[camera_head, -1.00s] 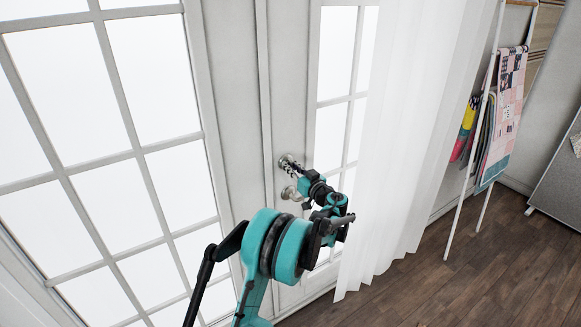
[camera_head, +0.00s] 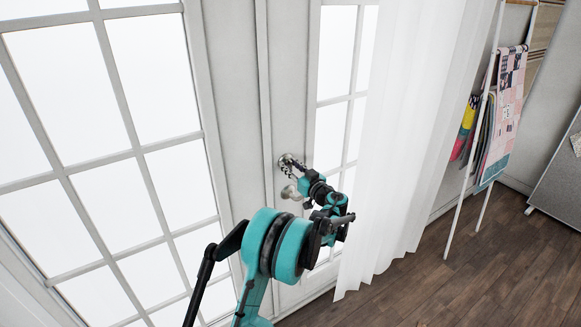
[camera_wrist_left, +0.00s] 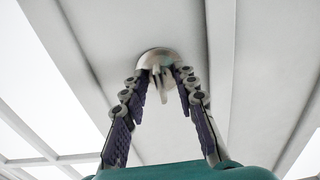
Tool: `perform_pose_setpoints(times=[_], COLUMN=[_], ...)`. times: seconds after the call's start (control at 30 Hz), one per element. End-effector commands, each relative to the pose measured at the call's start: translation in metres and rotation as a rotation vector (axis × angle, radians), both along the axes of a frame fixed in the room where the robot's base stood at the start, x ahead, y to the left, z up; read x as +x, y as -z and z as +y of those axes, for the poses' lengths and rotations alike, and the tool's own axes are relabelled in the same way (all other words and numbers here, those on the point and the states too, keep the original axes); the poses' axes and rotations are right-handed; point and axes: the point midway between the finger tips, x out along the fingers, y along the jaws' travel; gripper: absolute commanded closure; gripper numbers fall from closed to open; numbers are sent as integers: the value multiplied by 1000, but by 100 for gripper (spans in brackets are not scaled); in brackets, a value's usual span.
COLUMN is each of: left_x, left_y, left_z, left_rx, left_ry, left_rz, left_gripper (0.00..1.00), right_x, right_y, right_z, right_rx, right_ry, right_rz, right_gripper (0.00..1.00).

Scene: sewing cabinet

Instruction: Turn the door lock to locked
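The door lock is a round metal plate with a small thumb-turn (camera_wrist_left: 161,82) on the white door, high in the left wrist view. In the head view the lock plate (camera_head: 286,161) sits just above the door handle (camera_head: 291,192), partly covered by my fingers. My left gripper (camera_head: 293,167) is at the lock. In the left wrist view the fingertips of my left gripper (camera_wrist_left: 162,76) stand on either side of the thumb-turn, with narrow gaps that look clear. Contact is hard to tell. The thumb-turn looks close to upright in that view. My right gripper is out of view.
A white curtain (camera_head: 399,130) hangs to the right of the lock, close to my left arm. Glazed door panes (camera_head: 110,130) fill the left. A white rack with a patchwork quilt (camera_head: 508,100) stands farther right. The wooden floor (camera_head: 480,265) is clear there.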

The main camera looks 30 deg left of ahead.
Motion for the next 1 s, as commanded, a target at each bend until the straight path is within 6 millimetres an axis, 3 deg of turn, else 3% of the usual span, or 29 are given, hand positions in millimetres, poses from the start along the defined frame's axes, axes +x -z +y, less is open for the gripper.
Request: perform_pose_setpoints(times=[0.23, 0.5, 0.7, 1.0], left_x=[-7, -33, -48, -54], left_y=[-1, 0, 1, 1], left_z=[-16, -69, -98, -108], left_rx=[1, 0, 0, 0], left_ry=[2, 4, 2, 0], left_rz=[0, 0, 0, 0], left_gripper=[72, 72, 72, 72], right_x=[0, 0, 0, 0], right_y=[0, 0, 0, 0], right_z=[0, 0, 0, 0], right_rx=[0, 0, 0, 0], right_ry=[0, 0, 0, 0], right_rz=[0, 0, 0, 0], right_gripper=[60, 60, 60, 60])
